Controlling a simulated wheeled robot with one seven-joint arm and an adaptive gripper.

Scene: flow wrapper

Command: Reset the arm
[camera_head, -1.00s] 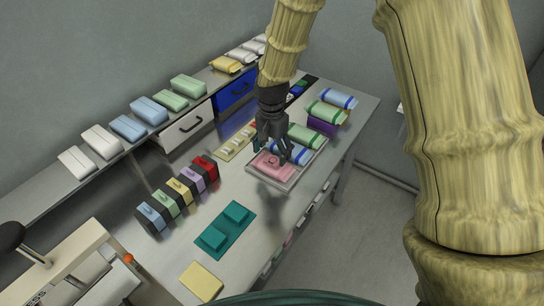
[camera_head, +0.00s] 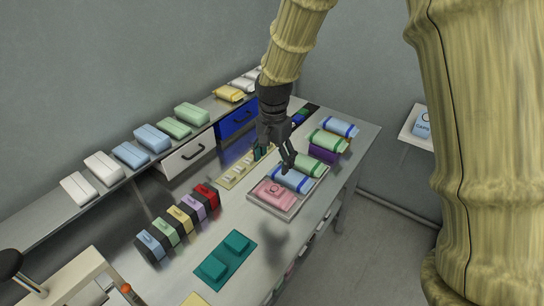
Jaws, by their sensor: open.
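My gripper (camera_head: 272,160) hangs from my tan arm above the metal table, black, with its fingers apart and nothing between them. It is over the back left part of a shallow tray (camera_head: 262,204). A pink pack (camera_head: 273,194) lies at the tray's near end, clear of the fingers. A blue pack (camera_head: 291,179) lies behind it in the tray, just below the right fingertip. A green pack behind that is partly hidden by the gripper.
A shelf along the wall carries several wrapped packs (camera_head: 152,136), with a white drawer (camera_head: 187,153) and a blue drawer (camera_head: 236,119) below. Several coloured blocks (camera_head: 181,216) stand in a row.

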